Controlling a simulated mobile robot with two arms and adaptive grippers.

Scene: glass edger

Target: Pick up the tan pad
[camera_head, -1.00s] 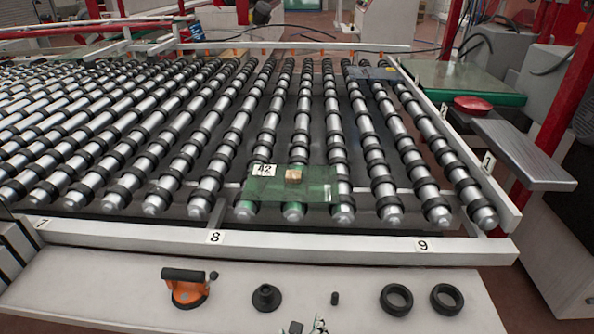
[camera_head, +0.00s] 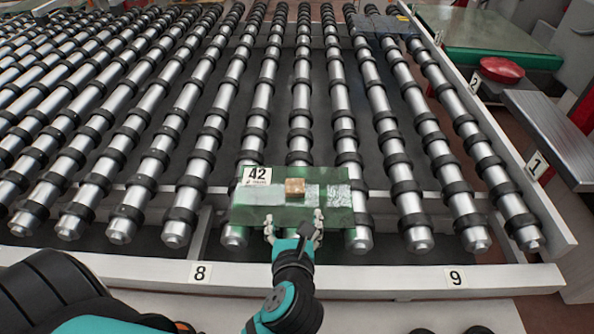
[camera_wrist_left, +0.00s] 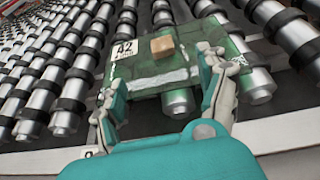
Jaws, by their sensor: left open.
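The tan pad (camera_head: 295,187) is a small block lying on a green glass sheet (camera_head: 335,215). The sheet rests on the rollers near the front rail and carries a white label reading 42. My left gripper (camera_head: 294,222) is at the front edge of the sheet, just short of the pad. In the left wrist view the pad (camera_wrist_left: 163,46) lies beyond the open, empty fingers (camera_wrist_left: 158,82). I cannot tell whether the fingers touch the glass. My right gripper is not in view.
Rows of rollers (camera_head: 299,110) with black rings surround the glass. A white front rail (camera_head: 330,277) with number tags runs along the near side. A red knob (camera_head: 502,69) and a grey metal bar (camera_head: 548,135) stand at the right.

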